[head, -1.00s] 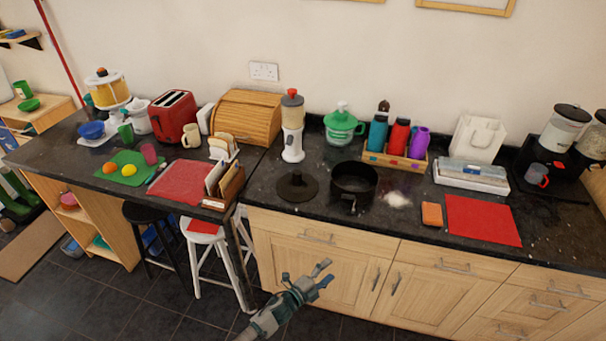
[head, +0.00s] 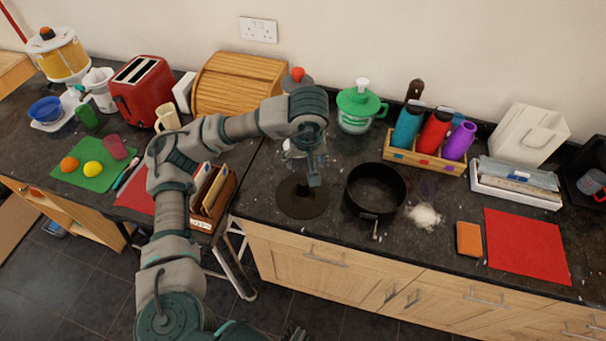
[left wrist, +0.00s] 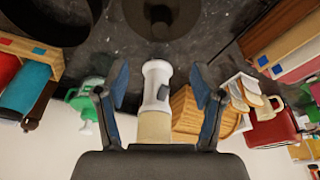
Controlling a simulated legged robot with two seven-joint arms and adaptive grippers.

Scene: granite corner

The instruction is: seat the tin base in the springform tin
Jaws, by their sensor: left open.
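The tin base (head: 290,203) is a dark round disc lying flat on the granite worktop, partly hidden by my left gripper in the head view. It also shows at the top edge of the left wrist view (left wrist: 180,25), with a raised knob at its middle. The springform tin (head: 375,207) is a black ring-walled tin just right of the base, apart from it; part of it shows at the upper left of the left wrist view (left wrist: 50,38). My left gripper (head: 314,178) hangs above the base, fingers (left wrist: 159,83) spread and empty.
A white blender-like appliance (left wrist: 157,85) stands behind the base, between the fingers in the wrist view. A bottle crate (head: 425,160), white powder (head: 423,215), orange sponge (head: 469,239) and red mat (head: 527,246) lie right.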

